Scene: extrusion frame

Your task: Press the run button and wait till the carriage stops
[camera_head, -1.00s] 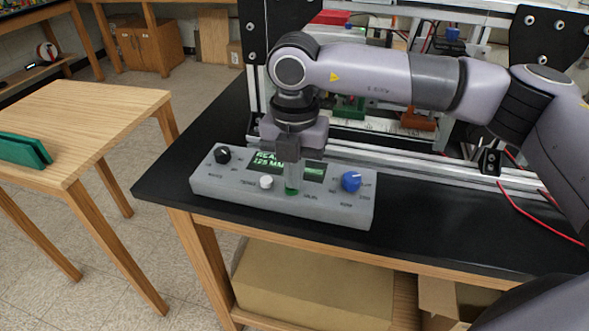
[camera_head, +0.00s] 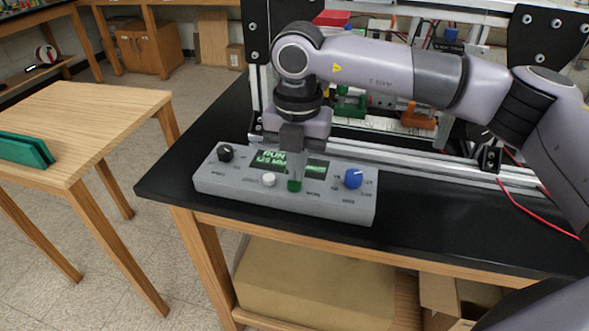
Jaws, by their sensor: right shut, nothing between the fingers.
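The grey control box (camera_head: 222,182) lies at the front left of the black bench. Its green button (camera_head: 294,186) is on the front part of the top, between a white button (camera_head: 268,180) and a blue knob (camera_head: 353,179). The lit display (camera_head: 270,160) reads RUN and 125 MM. My right gripper (camera_head: 294,175) is shut and empty, pointing down just above or at the green button; I cannot tell whether it touches. My arm hides part of the frame behind, and I cannot clearly pick out the carriage. My left gripper is not in view.
A black knob (camera_head: 225,153) is on the box's left. The aluminium rail (camera_head: 440,163) runs behind the box, with a green block (camera_head: 350,103) and an orange block (camera_head: 418,117) beyond. A red cable (camera_head: 530,210) lies right. The bench front right is clear.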

